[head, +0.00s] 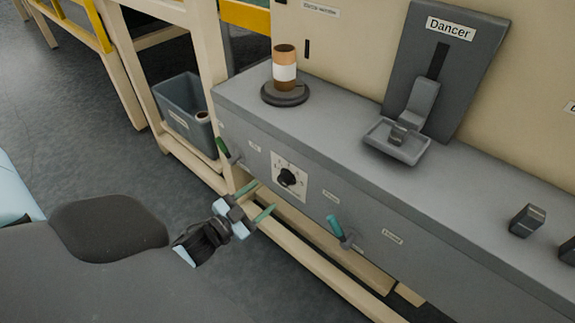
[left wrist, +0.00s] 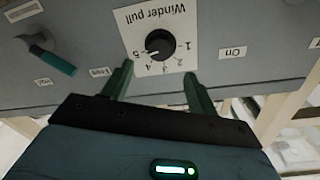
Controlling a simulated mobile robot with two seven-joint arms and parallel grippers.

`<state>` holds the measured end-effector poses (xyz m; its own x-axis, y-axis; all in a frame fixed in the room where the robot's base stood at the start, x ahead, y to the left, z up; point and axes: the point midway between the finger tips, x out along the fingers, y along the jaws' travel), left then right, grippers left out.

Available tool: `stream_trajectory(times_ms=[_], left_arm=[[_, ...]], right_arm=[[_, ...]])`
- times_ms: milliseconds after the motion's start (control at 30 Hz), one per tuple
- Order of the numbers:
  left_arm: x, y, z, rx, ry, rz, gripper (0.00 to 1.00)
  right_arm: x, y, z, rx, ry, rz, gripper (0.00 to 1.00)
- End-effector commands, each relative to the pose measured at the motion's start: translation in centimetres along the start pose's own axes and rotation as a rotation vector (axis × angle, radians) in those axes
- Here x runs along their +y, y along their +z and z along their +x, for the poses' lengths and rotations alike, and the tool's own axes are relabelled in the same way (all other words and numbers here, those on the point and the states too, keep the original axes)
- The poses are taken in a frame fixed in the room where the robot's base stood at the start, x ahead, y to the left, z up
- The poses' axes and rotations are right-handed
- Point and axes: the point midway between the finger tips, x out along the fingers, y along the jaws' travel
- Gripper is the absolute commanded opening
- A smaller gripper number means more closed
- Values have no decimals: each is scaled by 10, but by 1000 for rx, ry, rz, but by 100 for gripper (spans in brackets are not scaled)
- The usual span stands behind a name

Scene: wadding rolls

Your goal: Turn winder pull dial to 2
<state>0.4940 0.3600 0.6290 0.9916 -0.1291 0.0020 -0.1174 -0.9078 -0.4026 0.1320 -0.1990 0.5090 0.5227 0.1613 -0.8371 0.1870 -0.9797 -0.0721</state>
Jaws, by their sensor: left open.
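The winder pull dial (head: 287,177) is a round black knob on a white scale plate on the grey cabinet's front. In the left wrist view, the dial (left wrist: 160,44) appears upside down with numbers 1 to 5 around it. Its pointer seems to lie towards 5, but is too small to be sure. My left gripper (head: 256,200) is open and empty, in front of and a little below the dial in the head view. Its green fingers (left wrist: 158,72) point at the plate, one each side of the knob, apart from it. My right gripper is out of view.
A teal lever (head: 336,228) sticks out right of the dial, and a green lever (head: 222,146) left of it. On the cabinet top stand a roll on a dark base (head: 284,94) and the Dancer tray (head: 397,140). A grey bin (head: 185,108) stands left.

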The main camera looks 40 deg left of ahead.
Motion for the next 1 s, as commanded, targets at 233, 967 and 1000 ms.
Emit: stream_trajectory(times_ms=[233,967,1000], left_arm=[[0,-1,28,1,0,0,59],[1,0,77,-2,1,-1,59],[1,0,77,-2,1,-1,56]], right_arm=[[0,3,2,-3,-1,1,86],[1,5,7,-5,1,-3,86],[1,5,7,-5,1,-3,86]])
